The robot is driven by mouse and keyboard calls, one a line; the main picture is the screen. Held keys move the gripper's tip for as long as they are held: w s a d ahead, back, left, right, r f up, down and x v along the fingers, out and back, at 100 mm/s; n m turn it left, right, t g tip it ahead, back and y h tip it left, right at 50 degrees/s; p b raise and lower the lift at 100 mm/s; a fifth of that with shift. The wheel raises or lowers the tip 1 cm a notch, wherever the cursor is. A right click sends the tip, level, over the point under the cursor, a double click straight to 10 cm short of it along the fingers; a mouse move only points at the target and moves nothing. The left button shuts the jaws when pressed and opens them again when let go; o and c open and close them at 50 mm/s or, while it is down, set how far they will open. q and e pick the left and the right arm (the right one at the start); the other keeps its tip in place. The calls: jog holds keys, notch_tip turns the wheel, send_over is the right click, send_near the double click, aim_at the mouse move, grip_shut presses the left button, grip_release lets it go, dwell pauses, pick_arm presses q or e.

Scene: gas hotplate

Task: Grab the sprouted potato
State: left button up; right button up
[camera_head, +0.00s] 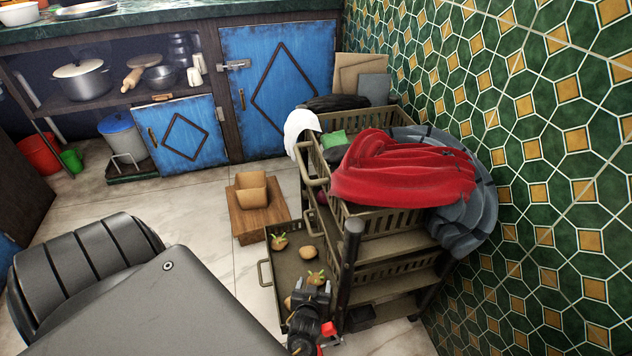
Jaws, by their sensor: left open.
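Several brown potatoes lie in a pulled-out low drawer (284,268) of the cart. One sprouted potato (279,243) with green shoots is near the drawer's far end. A potato (309,253) without visible shoots lies to its right. Another sprouted potato (316,279) lies closer to me, with green shoots on top. My left gripper (308,304) is over the near end of the drawer, just below this closer potato in the picture. It is open; the space between its fingers is hard to see. My right gripper is not in view.
The cart's basket (382,221) holds a red cloth (400,170) and stands against the tiled wall. A dark cart post (351,262) rises right of the drawer. A wooden box (257,218) sits on the floor behind the drawer.

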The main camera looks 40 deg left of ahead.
aim_at(316, 280)
pick_arm(q)
jog(key=shift+b+x, duration=0.3)
jog(key=shift+x, duration=1)
jog(key=c, duration=1.3)
